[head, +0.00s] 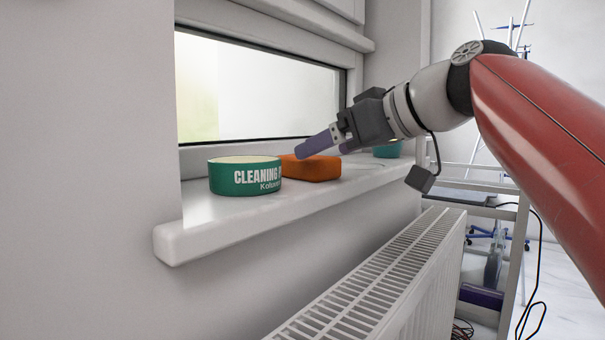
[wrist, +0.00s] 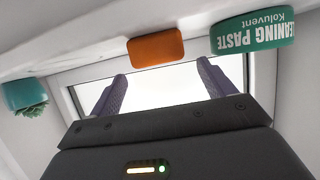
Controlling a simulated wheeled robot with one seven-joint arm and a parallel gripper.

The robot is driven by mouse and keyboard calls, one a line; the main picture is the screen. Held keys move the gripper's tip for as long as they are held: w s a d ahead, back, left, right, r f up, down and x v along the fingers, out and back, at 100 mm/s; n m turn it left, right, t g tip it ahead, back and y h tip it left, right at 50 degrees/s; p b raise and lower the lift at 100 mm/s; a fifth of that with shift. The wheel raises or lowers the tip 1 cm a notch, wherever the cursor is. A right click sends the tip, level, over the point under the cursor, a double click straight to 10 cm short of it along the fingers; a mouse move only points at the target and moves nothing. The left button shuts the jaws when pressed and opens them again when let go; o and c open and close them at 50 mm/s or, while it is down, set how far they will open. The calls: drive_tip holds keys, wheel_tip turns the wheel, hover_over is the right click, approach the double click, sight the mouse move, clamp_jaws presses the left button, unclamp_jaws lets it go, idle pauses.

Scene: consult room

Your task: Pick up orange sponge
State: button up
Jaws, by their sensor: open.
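The orange sponge (head: 312,168) lies on the window sill in the head view, just right of and partly behind a green tin of cleaning paste. My gripper (head: 328,144) is above the sponge, its purple fingers pointing left over the sill. In the wrist view the sponge (wrist: 156,47) is near the top middle, beyond the fingertips and apart from them. There my gripper (wrist: 161,76) shows two purple fingers spread wide with nothing between them. In the head view the near finger covers a little of the sponge's upper edge.
The cleaning paste tin (head: 245,176) stands close beside the sponge. A teal pot (head: 387,149) stands farther right on the sill (head: 215,210); the wrist view shows a plant in it. The window (head: 255,88) is behind, a radiator (head: 370,290) below, and a metal cart (head: 500,215) at right.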

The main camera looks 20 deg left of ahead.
drive_tip(key=x, duration=0.5)
drive_tip(key=shift+w+a+f+b, duration=0.15)
drive_tip(key=shift+a+b, duration=0.2)
drive_tip(key=c, duration=1)
drive_tip(key=shift+c, duration=0.2)
